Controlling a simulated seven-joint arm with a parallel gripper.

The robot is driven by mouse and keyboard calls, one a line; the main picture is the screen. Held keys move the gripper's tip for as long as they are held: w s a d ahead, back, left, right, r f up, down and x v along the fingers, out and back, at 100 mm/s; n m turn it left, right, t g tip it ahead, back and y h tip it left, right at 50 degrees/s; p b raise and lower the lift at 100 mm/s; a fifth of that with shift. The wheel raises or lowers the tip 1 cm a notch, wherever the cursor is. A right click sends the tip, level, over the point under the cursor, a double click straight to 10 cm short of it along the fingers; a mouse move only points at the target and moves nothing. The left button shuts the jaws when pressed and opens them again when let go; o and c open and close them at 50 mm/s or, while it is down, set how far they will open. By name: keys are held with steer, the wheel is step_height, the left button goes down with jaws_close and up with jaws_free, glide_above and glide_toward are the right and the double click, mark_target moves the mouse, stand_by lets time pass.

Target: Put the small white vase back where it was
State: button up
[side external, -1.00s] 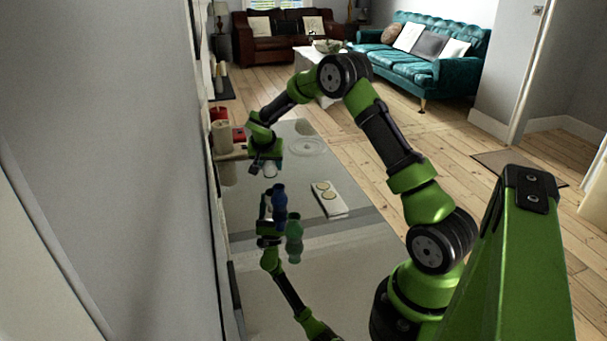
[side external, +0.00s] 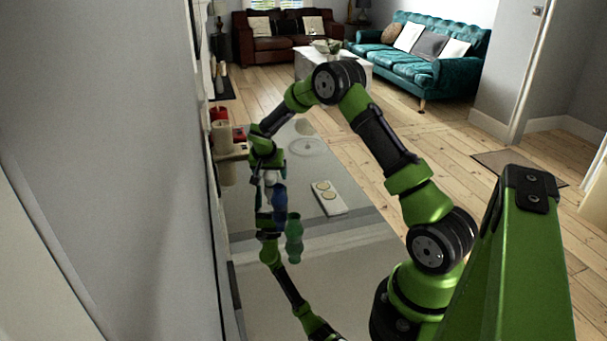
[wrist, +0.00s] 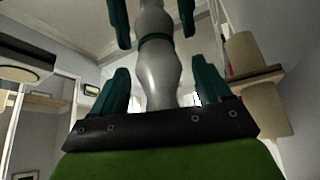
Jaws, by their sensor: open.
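The small white vase (wrist: 158,75) is pale grey-white and stands between my gripper's two fingers in the wrist view, with a gap on each side. My gripper (wrist: 163,88) is open around it. A mirrored copy of the vase and fingers shows above them in the glossy surface. In the side external view my gripper (side external: 268,172) is low over the glossy tabletop (side external: 325,265), with a small pale part of the vase (side external: 269,179) at its fingers. The vase's base is hard to make out there.
A blue bottle-like shape (side external: 280,202) and a teal one (side external: 294,230) show just in front of my gripper, among reflections. A white tray (side external: 335,209) with two tan discs lies to the right. A cream candle (side external: 222,134) and a shelf edge (side external: 232,155) are close on the left.

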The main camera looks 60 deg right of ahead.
steer(key=shift+r, duration=0.1)
steer(key=shift+r, duration=0.3)
steer(key=s+a+r+n+t+y, duration=0.1)
steer(key=s+a+r+n, duration=0.1)
steer(key=s+a+r, duration=0.6)
steer(key=s+a+r+n+t+y, duration=0.1)
steer(key=s+a+r, duration=0.2)
steer(key=a+r, duration=0.75)
steer(key=s+a+r+n+t+y, duration=0.1)
steer(key=s+a+r+n+y, duration=0.1)
steer(key=s+a, duration=0.3)
steer(key=s+a+r+n+t+y, duration=0.1)
steer(key=s+a+n+y, duration=0.2)
steer(key=s+a, duration=0.3)
steer(key=s+n, duration=0.1)
steer(key=s, duration=0.4)
steer(key=shift+a+r+t, duration=0.15)
steer(key=shift+r+t, duration=0.2)
steer(key=shift+t, duration=0.05)
steer(key=shift+o, duration=0.3)
steer(key=shift+w, duration=0.1)
